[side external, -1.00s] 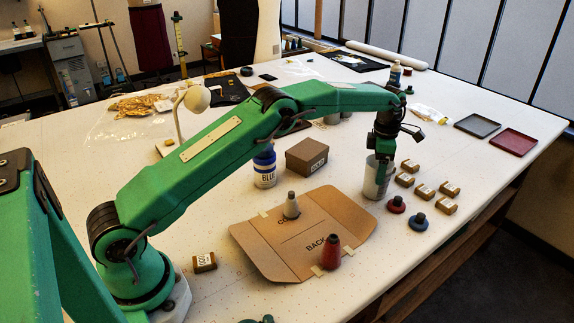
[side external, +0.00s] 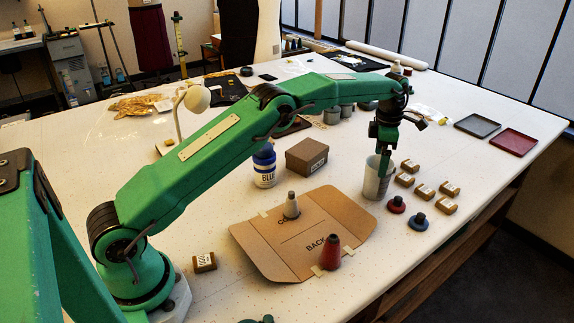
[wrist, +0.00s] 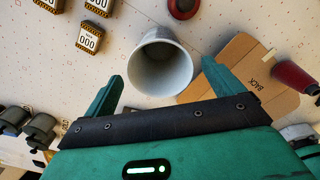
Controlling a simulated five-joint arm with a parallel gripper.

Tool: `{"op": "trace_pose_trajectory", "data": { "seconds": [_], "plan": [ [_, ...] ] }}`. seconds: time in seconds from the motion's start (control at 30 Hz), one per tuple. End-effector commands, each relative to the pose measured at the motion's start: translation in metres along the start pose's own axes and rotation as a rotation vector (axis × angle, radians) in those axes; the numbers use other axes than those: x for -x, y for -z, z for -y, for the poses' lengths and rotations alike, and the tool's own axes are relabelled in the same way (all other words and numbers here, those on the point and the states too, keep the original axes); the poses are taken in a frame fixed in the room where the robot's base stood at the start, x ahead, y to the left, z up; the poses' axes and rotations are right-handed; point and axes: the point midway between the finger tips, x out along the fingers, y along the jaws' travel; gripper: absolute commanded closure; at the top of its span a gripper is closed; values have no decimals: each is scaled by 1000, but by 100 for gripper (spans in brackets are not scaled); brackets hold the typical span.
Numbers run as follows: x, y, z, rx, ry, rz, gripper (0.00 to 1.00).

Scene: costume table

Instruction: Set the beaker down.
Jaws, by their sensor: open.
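The beaker (side external: 372,187) is a pale, whitish open cup standing upright on the table, right of the brown cardboard. In the wrist view I look down into the empty-looking beaker (wrist: 158,62), which lies between and just beyond my fingers. My gripper (side external: 385,166) is at the beaker's rim in the side view, overlapping its upper part. Its two fingers are spread apart, and a gap shows on each side of the beaker in the wrist view.
Several small tan blocks (side external: 424,191) stand close right of the beaker. Cardboard (side external: 262,243) with a red cone (side external: 330,254) lies to the left. Two trays (side external: 513,143) lie at the right.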

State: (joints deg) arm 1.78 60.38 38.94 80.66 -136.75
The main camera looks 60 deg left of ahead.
Motion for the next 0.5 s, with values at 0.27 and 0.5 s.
{"op": "trace_pose_trajectory", "data": {
  "seconds": [0.27,0.5],
  "plan": [
    [44,0,0,0,-2,2,7],
    [67,0,0,0,0,0,7]
  ]
}}
